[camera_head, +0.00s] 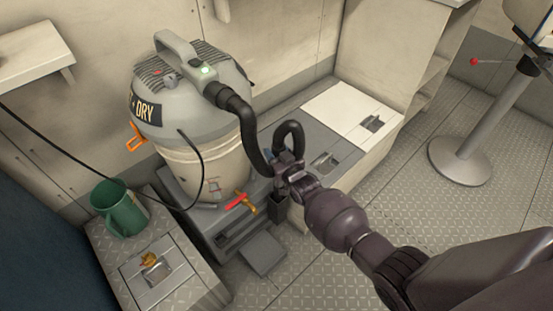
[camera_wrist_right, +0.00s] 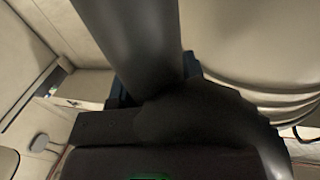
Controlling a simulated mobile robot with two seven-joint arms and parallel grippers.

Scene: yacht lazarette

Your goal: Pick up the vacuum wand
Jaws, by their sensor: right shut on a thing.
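My right gripper is shut on the vacuum wand, beside the drum and above the grey base. A black loop of hose (camera_head: 290,128) rises just behind the gripper. In the right wrist view, the wand (camera_wrist_right: 130,40) is a thick dark tube that fills the upper middle, close to the camera. The wand's lower end is hard to make out in the head view. My left gripper does not show.
A green mug (camera_head: 120,210) stands on a locker at the left, near a thin black cable. A red-orange valve handle (camera_head: 240,202) sits at the drum's foot. A white lid panel (camera_head: 350,112) lies behind. A post with a round base (camera_head: 460,160) stands on the open floor at right.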

